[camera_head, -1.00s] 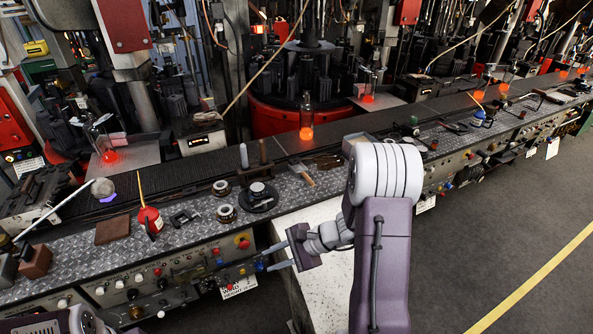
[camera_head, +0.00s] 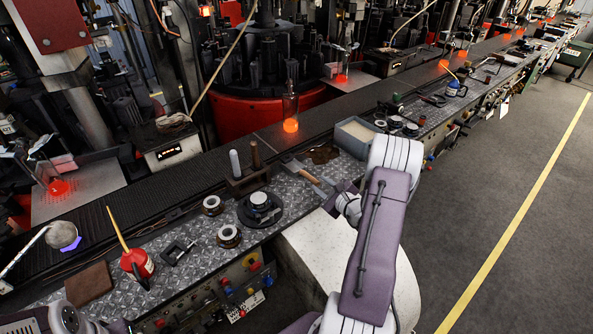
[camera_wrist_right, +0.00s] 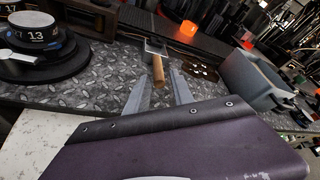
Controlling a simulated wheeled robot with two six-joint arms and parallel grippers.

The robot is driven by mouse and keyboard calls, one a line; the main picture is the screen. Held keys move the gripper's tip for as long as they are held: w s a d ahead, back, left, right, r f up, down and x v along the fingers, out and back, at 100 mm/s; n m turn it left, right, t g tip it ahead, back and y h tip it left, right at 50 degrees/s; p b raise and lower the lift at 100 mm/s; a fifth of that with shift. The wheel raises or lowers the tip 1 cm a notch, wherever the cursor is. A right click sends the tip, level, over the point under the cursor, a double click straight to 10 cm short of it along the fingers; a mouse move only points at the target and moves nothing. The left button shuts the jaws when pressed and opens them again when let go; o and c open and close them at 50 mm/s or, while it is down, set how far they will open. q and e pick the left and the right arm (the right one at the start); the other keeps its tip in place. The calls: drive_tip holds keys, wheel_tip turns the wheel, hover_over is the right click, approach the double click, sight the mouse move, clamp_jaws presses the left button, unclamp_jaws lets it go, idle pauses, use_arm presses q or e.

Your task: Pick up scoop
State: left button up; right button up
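A tool with a wooden handle and a flat metal head, which looks like the scoop (camera_head: 308,177), lies on the patterned metal bench top. In the right wrist view its handle (camera_wrist_right: 157,70) points toward me. My right gripper (camera_head: 327,198) is at the bench edge by the handle end. In the right wrist view the right gripper (camera_wrist_right: 160,91) is open, with its fingers apart on either side of the handle's near end; whether they touch it is not clear. Part of my left arm shows at the bottom left, but its gripper cannot be seen.
A grey box (camera_head: 345,143) with pale contents stands right of the tool. A dark round stand (camera_head: 260,212) and a wooden block with upright posts (camera_head: 247,184) stand to its left. A glowing bottle (camera_head: 290,115) stands on the conveyor (camera_head: 205,160) behind.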

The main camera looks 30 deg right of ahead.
sight(309, 175)
drive_tip(key=x, duration=0.4)
drive_tip(key=shift+a+p, duration=0.15)
drive_tip(key=shift+p, duration=0.2)
drive_tip(key=shift+w+f, duration=0.1)
drive_tip(key=shift+w, duration=0.35)
drive_tip(key=p+x, duration=0.1)
drive_tip(key=x, duration=0.2)
drive_tip(key=shift+w+f, duration=0.4)
drive_tip(key=shift+w, duration=0.1)
drive_tip(key=shift+s, duration=0.1)
clamp_jaws()
